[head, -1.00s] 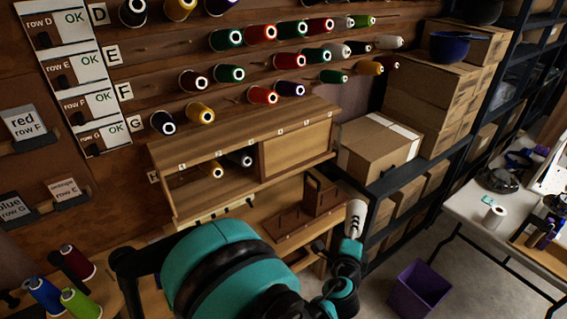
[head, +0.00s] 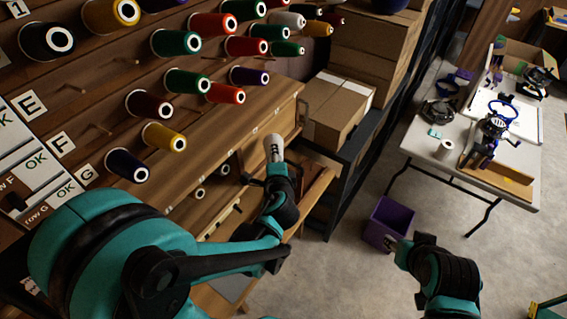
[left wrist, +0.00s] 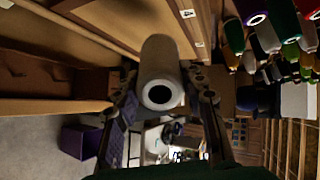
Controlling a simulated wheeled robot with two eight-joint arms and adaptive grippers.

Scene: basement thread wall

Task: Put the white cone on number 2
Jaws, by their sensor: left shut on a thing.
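My left gripper (head: 273,165) is shut on the white cone (head: 274,148) and holds it up in front of the wooden cabinet (head: 262,110) below the thread wall. In the left wrist view the white cone (left wrist: 160,62) sits between the fingers, its dark core hole facing the camera. Small number tags (left wrist: 187,13) show on the cabinet edge in that view, but I cannot read a 2 on them. My right gripper (head: 393,243) is at the lower right, over the floor near a purple bin; its finger opening is unclear.
Colored cones, such as a yellow one (head: 163,137), stick out on pegs left of and above the cabinet. A cardboard box (head: 338,110) stands on a dark shelf to the right. The purple bin (head: 388,220) is on the floor. A white table (head: 430,150) with equipment stands farther right.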

